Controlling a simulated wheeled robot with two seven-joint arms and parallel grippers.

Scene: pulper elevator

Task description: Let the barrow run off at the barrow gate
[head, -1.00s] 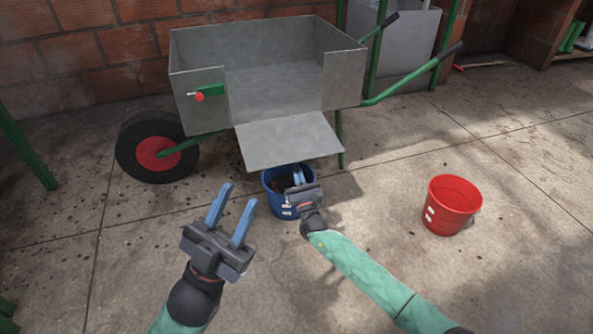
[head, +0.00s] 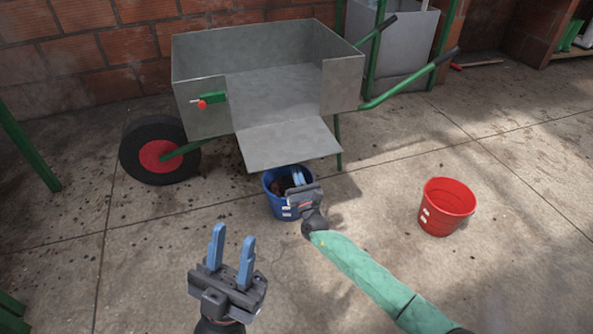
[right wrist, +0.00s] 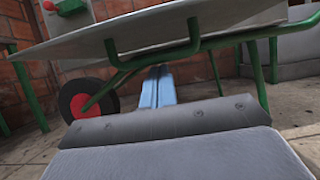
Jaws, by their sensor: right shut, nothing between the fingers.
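The grey metal barrow (head: 345,85) stands by the brick wall with its front gate (head: 288,143) swung down like a ramp. A green latch with a red knob (head: 203,104) sits on its left front panel. A blue bucket (head: 284,205) with dark contents stands on the floor below the gate's lower edge. My right gripper (head: 299,178) is over the blue bucket, below the gate; its fingers are shut and empty. In the right wrist view its blue fingers (right wrist: 157,88) are together under the barrow's tray. My left gripper (head: 231,252) is open and empty in front, over bare floor.
A red bucket (head: 446,206) stands on the floor to the right. The barrow's wheel (head: 159,150) is at its left, its handles (head: 420,72) point right. A grey bin (head: 392,45) stands behind. Open concrete floor lies in front.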

